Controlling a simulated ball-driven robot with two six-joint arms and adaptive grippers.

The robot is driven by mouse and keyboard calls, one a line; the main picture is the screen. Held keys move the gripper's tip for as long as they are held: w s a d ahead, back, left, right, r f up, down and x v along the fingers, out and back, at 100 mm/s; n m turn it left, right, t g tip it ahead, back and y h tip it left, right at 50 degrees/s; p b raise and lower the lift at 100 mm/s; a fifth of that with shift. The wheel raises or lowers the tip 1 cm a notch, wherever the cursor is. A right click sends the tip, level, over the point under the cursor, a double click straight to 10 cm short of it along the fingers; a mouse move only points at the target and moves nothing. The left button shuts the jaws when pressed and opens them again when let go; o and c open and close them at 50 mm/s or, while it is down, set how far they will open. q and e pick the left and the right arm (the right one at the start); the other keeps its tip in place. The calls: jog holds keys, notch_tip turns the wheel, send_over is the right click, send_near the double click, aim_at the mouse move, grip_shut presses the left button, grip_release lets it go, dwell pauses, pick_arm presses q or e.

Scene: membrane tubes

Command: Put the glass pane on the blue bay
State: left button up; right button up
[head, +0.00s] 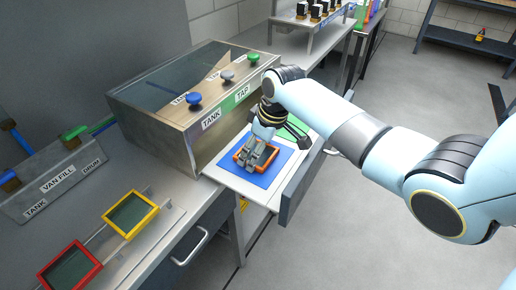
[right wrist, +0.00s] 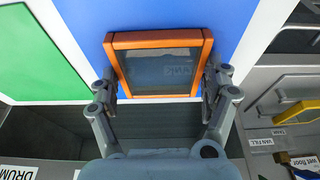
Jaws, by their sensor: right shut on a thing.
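The glass pane with an orange frame (head: 239,157) is over the blue bay (head: 263,181) on the white board at the bench's right end. My right gripper (head: 260,156) points down and is shut on the pane. In the right wrist view the pane (right wrist: 158,66) sits between the two fingertips (right wrist: 164,88), with blue (right wrist: 195,12) around its far part. The pane lies over the blue, but I cannot tell whether it touches the surface. My left gripper is not in view.
A green bay (right wrist: 35,50) lies beside the blue one. The grey tank (head: 180,112) with labelled knobs stands close to the left of the board. An open drawer front (head: 300,190) borders the right.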

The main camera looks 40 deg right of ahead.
aim_at(269, 158)
jog(key=o, duration=1.2)
jog(key=v, duration=1.2)
